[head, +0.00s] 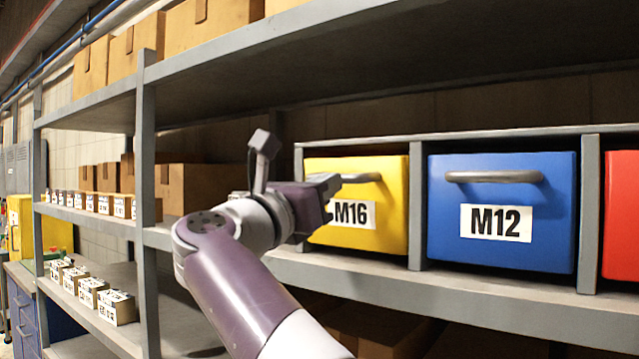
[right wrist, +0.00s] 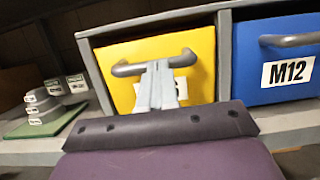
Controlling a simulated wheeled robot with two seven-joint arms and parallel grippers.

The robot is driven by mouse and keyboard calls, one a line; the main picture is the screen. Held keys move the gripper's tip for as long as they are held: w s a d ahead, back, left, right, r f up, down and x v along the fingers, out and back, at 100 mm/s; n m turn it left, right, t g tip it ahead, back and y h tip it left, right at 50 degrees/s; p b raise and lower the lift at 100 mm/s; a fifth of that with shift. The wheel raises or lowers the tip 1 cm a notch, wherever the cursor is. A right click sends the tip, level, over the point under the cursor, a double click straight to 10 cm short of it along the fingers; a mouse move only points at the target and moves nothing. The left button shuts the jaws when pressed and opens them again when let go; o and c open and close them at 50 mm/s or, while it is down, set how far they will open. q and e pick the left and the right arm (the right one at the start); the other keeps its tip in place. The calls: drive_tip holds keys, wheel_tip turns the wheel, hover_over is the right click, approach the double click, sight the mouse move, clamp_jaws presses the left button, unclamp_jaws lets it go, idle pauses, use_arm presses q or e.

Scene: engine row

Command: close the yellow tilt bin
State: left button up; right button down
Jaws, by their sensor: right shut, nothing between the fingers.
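The yellow tilt bin (head: 390,215), labelled M16, sits at the left end of the bin row on the shelf. It has a grey bar handle (head: 362,178) near the top of its face. The bin looks nearly flush with its frame; I cannot tell whether a small gap is left. My right gripper (head: 328,186) is shut and empty at the left part of the bin's face. In the right wrist view, its fingers (right wrist: 158,84) overlap the handle (right wrist: 127,70) and part of the label on the yellow bin (right wrist: 204,70). Contact is unclear. My left gripper is not in view.
A blue bin (head: 440,225) labelled M12 and a red bin (head: 622,215) stand to the right in the same grey frame. A shelf (head: 450,80) runs above. Cardboard boxes (head: 195,187) and a grey upright (head: 146,200) are to the left.

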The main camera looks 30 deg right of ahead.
drive_tip(key=shift+w+d+r, duration=0.15)
drive_tip(key=shift+d+r, duration=0.2)
drive_tip(key=shift+d, duration=0.05)
drive_tip(key=shift+r, duration=0.1)
idle(0.4)
